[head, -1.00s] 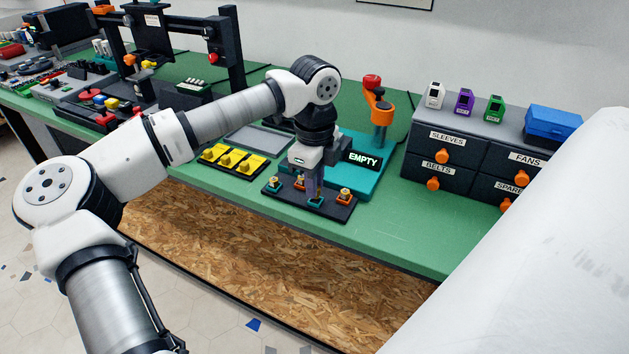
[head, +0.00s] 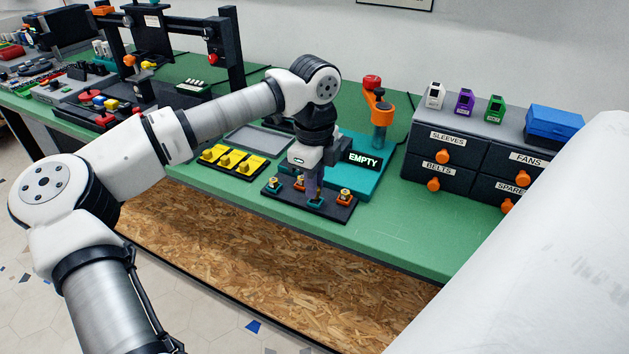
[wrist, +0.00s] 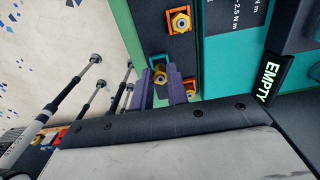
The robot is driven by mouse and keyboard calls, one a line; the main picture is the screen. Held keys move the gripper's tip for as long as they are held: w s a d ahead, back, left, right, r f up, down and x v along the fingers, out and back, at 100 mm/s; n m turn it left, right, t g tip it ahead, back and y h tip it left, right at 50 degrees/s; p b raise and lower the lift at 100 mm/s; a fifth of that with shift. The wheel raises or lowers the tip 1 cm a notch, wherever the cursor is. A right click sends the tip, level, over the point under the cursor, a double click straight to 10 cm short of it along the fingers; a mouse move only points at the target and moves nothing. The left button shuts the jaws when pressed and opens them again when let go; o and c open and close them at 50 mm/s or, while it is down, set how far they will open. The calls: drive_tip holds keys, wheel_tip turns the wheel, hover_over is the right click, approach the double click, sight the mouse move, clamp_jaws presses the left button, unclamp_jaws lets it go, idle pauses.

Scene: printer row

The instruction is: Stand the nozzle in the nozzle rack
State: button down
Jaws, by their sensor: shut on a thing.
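The nozzle rack (head: 338,214) is a dark flat block near the front edge of the green bench, with orange-rimmed and teal-rimmed places. Brass nozzles stand at its left, back and right places. My gripper (head: 314,196) points down over the teal-rimmed front place (head: 315,203). In the wrist view my gripper's purple fingers (wrist: 163,85) are shut on a small brass nozzle (wrist: 159,73), right at the teal place (wrist: 158,60). Whether the nozzle's lower end is seated there is hidden. Another nozzle (wrist: 180,21) stands in an orange-rimmed place.
A teal station with an EMPTY sign (head: 364,161) and an orange post (head: 380,112) stands behind the rack. Yellow parts on a dark tray (head: 260,173) lie to the left. Drawers (head: 470,160) stand right; the bench between is clear.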

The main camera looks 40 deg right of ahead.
drive_tip(key=shift+f+b, duration=0.75)
drive_tip(key=shift+f, duration=0.05)
drive_tip(key=c, duration=1.3)
unclamp_jaws()
wheel_tip(320, 180, up, 14)
drive_tip(key=shift+b, duration=0.4)
drive_tip(key=shift+f, duration=0.1)
